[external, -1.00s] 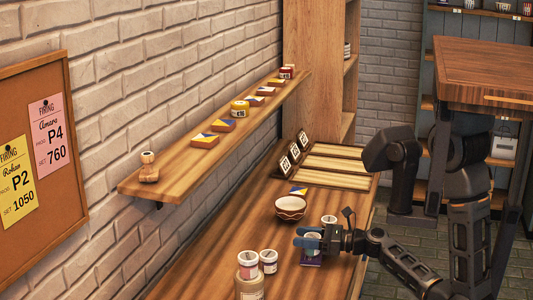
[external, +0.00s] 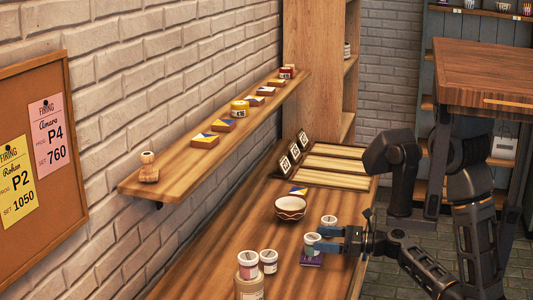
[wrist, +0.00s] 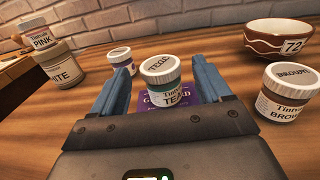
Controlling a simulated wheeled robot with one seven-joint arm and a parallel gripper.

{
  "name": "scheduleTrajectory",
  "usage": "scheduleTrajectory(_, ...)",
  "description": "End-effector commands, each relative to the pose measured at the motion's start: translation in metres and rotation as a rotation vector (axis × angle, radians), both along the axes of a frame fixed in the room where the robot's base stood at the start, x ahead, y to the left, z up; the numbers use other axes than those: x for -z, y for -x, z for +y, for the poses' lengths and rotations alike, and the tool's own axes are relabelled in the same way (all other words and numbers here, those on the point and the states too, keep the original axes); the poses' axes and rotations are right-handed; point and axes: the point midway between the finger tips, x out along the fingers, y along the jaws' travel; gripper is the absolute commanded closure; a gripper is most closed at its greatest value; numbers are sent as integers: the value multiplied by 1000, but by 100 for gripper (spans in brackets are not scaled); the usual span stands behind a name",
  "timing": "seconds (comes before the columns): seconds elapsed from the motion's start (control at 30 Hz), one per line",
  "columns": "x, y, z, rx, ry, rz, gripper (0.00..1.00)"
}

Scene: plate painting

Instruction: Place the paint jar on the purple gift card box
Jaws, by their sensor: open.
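The white paint jar labelled TEAL (wrist: 162,88), with its lid on, stands upright on the purple gift card box (wrist: 184,92). In the external view the jar (external: 312,241) and the purple box's edge (external: 311,259) show near the bench's right edge. My gripper (wrist: 161,82) is open, with one blue finger on each side of the jar and gaps between. In the external view my gripper (external: 331,241) is just right of the jar, its fingers reaching toward it. The jar covers part of the box's top.
A jar labelled BROWN (wrist: 286,95) and a bowl marked 72 (wrist: 282,38) stand to the right in the wrist view. White (wrist: 60,66) and pink (wrist: 36,36) jars and another small jar (wrist: 120,58) stand to the left. Bench between bowl and box is clear.

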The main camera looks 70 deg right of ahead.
Motion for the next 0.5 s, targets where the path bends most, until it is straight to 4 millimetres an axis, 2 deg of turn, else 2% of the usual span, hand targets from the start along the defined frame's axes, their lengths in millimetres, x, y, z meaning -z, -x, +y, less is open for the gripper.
scheduleTrajectory(0.03,2,11,-1,2,-1,2,23)
scheduleTrajectory(0.2,1,40,-4,1,-1,1,23)
scheduleTrajectory(0.33,0,55,-6,0,0,0,23)
scheduleTrajectory(0.5,0,61,-7,0,1,-1,23)
